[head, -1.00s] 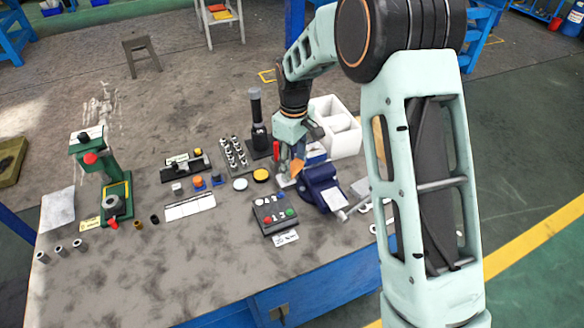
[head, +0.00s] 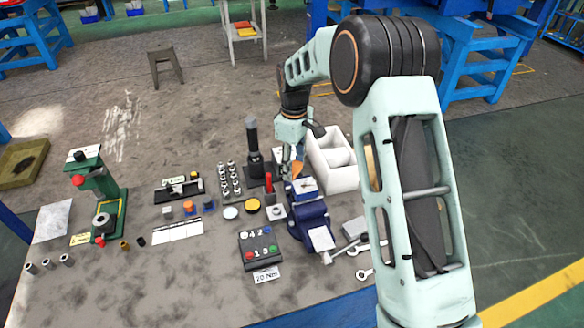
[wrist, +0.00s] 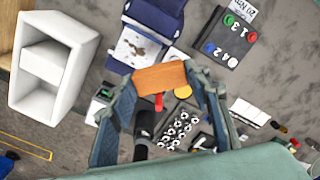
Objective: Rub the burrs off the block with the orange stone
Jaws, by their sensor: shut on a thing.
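My gripper (wrist: 162,92) is shut on the orange stone (wrist: 160,77), a flat orange-brown bar held crosswise between the fingertips. In the head view, the stone (head: 298,170) shows only as a small orange patch beside the fingers, just behind the vise. The block (wrist: 137,48) is pale grey with dark specks on its face and sits at the blue vise (wrist: 157,14). In the head view, the block (head: 304,187) is on top of the vise (head: 310,222). In the wrist view the stone appears next to the block; whether they touch cannot be told.
A white divided bin (head: 333,165) stands right of the vise. A dark panel with coloured buttons (head: 259,247) lies left of it. A red-handled tool (head: 268,183), a rack of metal pieces (head: 229,180) and a green press (head: 100,195) stand farther left.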

